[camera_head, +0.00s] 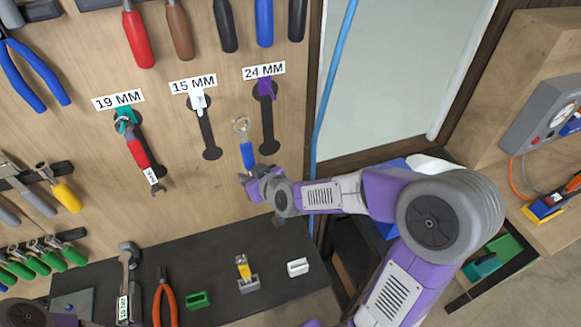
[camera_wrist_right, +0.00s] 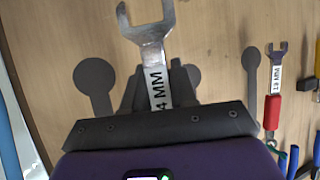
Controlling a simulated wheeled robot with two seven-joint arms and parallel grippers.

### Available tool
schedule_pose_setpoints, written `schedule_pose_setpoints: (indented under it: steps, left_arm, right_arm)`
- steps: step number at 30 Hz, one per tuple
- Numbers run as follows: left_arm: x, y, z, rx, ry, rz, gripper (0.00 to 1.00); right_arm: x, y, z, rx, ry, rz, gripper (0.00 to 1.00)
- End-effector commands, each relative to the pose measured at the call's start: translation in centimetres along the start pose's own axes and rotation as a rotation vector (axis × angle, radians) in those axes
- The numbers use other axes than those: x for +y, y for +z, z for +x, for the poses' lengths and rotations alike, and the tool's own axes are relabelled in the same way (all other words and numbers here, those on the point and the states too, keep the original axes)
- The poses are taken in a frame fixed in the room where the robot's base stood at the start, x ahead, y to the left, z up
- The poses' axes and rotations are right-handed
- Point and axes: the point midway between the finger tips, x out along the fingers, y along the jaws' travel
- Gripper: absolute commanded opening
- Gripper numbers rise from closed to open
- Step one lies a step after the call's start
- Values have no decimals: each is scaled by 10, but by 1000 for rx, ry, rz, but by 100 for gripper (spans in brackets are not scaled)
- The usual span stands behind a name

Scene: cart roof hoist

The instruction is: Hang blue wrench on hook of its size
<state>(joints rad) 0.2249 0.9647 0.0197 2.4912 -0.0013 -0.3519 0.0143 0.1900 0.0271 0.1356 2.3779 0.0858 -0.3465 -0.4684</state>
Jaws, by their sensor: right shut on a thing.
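The blue wrench (camera_head: 247,153) is upright in my right gripper (camera_head: 250,178), ring end up, in front of the pegboard between the 15 MM and 24 MM outlines. In the right wrist view its steel open end (camera_wrist_right: 148,30) sticks out past the jaws (camera_wrist_right: 165,90); its label reads "4 MM", with the start hidden. The purple hook (camera_head: 266,88) under the 24 MM sign is empty, up and right of the ring. The white hook (camera_head: 198,101) under 15 MM is empty. A red wrench (camera_head: 137,152) hangs on the teal hook (camera_head: 124,117) under 19 MM.
Screwdriver-like handles (camera_head: 225,25) hang above the signs. A dark bench (camera_head: 220,285) below holds a wrench, orange pliers (camera_head: 165,300) and small blocks. A blue hose (camera_head: 330,90) runs down the board's right edge. Board around the held wrench is clear.

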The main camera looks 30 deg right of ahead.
Motion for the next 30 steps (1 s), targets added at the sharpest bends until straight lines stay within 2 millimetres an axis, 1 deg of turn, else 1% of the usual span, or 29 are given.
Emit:
schedule_pose_setpoints:
  steps: [1, 3, 9, 12, 15, 20, 30]
  left_arm:
    - [6, 1, -15, 0, 0, 0, 52]
    - [8, 1, -21, 0, 0, 0, 52]
    - [13, 1, -35, 1, 0, 0, 52]
    - [15, 1, -40, 1, 0, 0, 52]
    - [16, 2, -44, 1, 0, 0, 52]
    - [17, 2, -47, 1, 0, 0, 52]
    - [24, 2, -63, 1, 0, 0, 52]
  right_arm:
    - [12, -10, -24, -14, 8, -2, 0]
    - [19, -7, -42, -38, 7, -3, 0]
    - [37, 0, -81, -80, 27, 12, 0]
    - [45, 4, -96, -95, 42, 22, 0]
    - [51, 7, -108, -107, 56, 32, 0]
    - [55, 10, -114, -116, 65, 41, 0]
    - [57, 6, -106, -120, 57, 41, 0]
